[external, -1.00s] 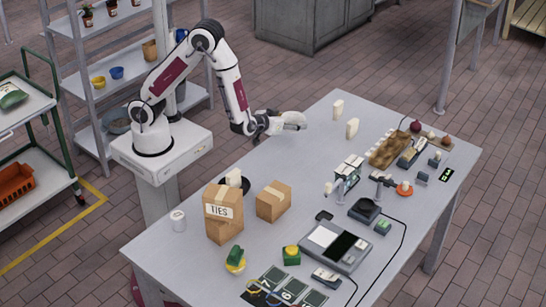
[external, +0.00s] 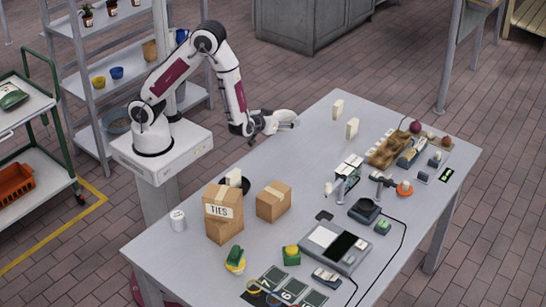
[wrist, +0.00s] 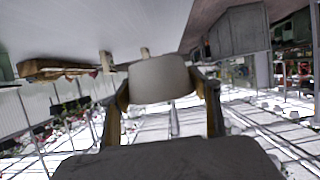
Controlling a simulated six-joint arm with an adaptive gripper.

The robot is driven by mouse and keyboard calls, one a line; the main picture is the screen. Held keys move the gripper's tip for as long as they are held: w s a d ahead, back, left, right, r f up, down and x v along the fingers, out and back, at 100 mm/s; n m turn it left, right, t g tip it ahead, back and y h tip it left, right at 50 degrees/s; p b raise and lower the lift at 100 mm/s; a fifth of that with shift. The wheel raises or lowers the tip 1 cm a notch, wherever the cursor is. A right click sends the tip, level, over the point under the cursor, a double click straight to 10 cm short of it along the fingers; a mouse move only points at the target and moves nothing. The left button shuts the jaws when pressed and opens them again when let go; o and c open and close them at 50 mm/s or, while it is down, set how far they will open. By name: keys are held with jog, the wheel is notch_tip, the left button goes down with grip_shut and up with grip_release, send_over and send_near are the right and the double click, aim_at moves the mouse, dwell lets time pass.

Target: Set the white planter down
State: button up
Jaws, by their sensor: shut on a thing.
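The white planter (wrist: 160,80) is held between the two fingers of my gripper (wrist: 165,102) in the wrist view, where its pale, smooth side shows. In the external view the white planter (external: 287,117) is small at the end of my gripper (external: 280,120), near the table's back left edge. It appears to be above the table surface, though the exact gap cannot be told. My gripper is shut on it. Its opening cannot be made out clearly.
The table (external: 290,170) is bare below and right of my gripper. Two small pale blocks (external: 352,128) stand to its right. Cardboard boxes (external: 272,201) stand nearer the front left. A wooden tray (external: 388,147) and a grey device (external: 335,246) lie farther right and in front.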

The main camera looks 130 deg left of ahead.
send_over(284, 145)
jog(key=shift+f, duration=2.25)
jog(key=shift+f, duration=0.1)
jog(key=shift+f, duration=2)
jog(key=shift+f, duration=0.15)
jog(key=o, duration=1.2)
jog(key=shift+d+r, duration=0.15)
jog(key=shift+r, duration=0.1)
jog(key=shift+w+d+r, duration=0.1)
jog(key=shift+d+r, duration=0.1)
jog(key=shift+d, duration=0.35)
jog(key=shift+v, duration=5.3)
